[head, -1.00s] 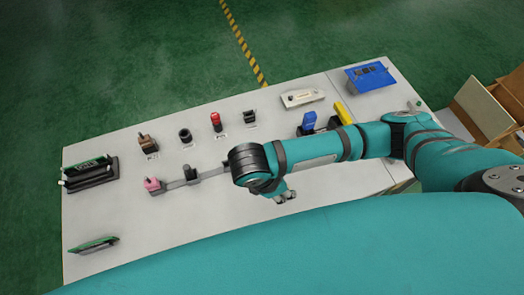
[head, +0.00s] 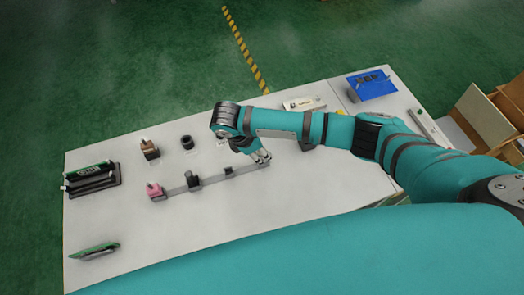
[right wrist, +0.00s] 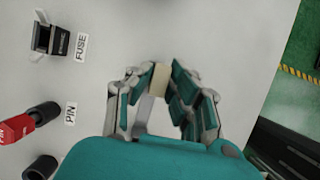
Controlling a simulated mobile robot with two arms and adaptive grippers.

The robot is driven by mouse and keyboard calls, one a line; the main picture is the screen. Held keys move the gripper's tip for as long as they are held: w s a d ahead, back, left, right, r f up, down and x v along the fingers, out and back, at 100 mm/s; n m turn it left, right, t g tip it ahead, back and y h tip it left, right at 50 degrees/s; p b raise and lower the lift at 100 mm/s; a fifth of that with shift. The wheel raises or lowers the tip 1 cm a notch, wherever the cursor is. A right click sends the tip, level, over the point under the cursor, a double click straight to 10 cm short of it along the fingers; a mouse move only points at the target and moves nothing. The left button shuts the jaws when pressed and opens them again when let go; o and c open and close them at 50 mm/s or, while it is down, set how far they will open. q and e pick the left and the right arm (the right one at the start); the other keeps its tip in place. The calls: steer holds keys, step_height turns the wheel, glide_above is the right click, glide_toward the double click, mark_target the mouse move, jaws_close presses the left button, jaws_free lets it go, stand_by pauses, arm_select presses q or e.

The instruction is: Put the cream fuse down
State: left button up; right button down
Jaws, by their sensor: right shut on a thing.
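My right gripper (head: 262,157) is over the middle of the table, by the right end of a grey bar. In the right wrist view its fingers (right wrist: 160,82) are shut on the cream fuse (right wrist: 159,76), a small pale block. The fingers hide part of the fuse, and I cannot tell whether it touches anything below. A black fuse holder (right wrist: 50,40) with a FUSE label (right wrist: 81,46) stands at the upper left of the wrist view. My left gripper is not in view.
The grey bar (head: 211,178) carries a pink part (head: 154,190) and black parts. A red pin (right wrist: 17,129) and black sockets stand by the PIN label (right wrist: 70,112). A green-black unit (head: 92,178) is at the left. The table's front middle (head: 180,225) is clear.

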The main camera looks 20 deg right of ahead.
steer(key=shift+f, duration=0.65)
steer(key=c, duration=1.2)
jaws_free()
steer(key=shift+f, duration=0.1)
steer(key=shift+c, duration=0.2)
steer(key=v, duration=1.2)
